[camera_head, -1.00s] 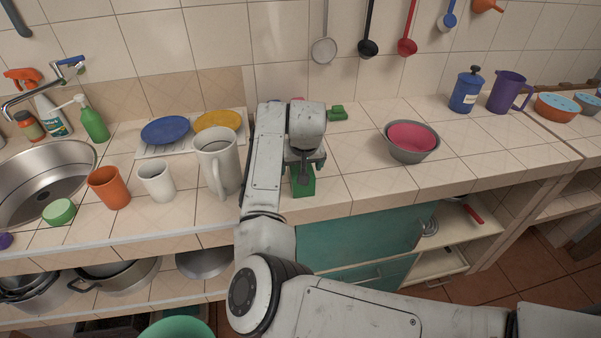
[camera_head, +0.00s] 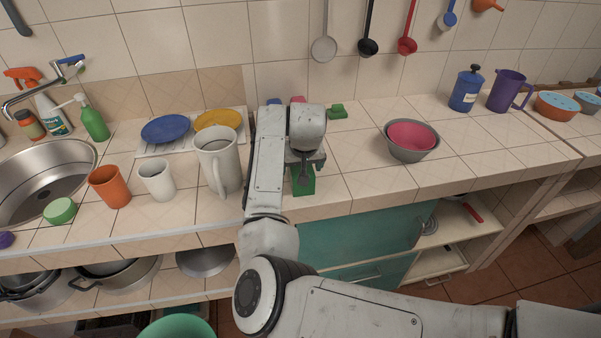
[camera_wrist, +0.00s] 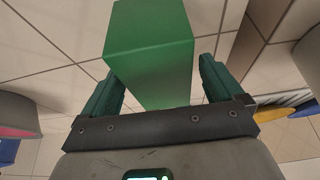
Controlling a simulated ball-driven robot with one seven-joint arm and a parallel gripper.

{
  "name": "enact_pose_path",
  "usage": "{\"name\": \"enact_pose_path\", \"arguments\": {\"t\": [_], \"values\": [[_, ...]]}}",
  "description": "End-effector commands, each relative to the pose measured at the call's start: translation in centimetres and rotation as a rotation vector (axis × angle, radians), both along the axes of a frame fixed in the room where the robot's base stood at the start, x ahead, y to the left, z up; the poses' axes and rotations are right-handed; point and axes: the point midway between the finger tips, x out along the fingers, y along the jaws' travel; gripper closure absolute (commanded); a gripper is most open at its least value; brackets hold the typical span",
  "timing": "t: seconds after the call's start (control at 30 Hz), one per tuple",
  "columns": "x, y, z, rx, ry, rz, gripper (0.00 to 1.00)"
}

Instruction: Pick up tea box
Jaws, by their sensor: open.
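The tea box appears as a green box (camera_head: 304,184) on the tiled counter near its front edge, partly hidden behind my gripper in the head view. In the wrist view the green box (camera_wrist: 150,50) stands between and beyond the two fingers. My gripper (camera_wrist: 162,88) is open, with one dark green finger on each side of the box. A gap shows between the right finger and the box; the left finger is close to the box's side, and I cannot tell whether it touches. In the head view my gripper (camera_head: 304,178) is directly over the box.
A white pitcher (camera_head: 217,162), white cup (camera_head: 157,181) and orange cup (camera_head: 110,187) stand left of my arm. Grey and pink bowls (camera_head: 412,141) sit to the right. A small green item (camera_head: 338,112) lies behind. The counter between box and bowls is clear.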

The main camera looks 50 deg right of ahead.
Motion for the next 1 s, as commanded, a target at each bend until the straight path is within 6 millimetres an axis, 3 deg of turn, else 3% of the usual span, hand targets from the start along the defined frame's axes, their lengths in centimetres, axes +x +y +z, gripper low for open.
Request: {"name": "enact_pose_path", "arguments": {"t": [0.07, 0.67, 1.0], "values": [[0.01, 0.01, -0.01, 0.000, 0.000, 0.000, 0.06], [0.01, 0.02, 0.01, 0.000, 0.000, 0.001, 0.64], [0.04, 0.02, 0.14, -0.001, -0.001, 0.001, 0.65]]}}
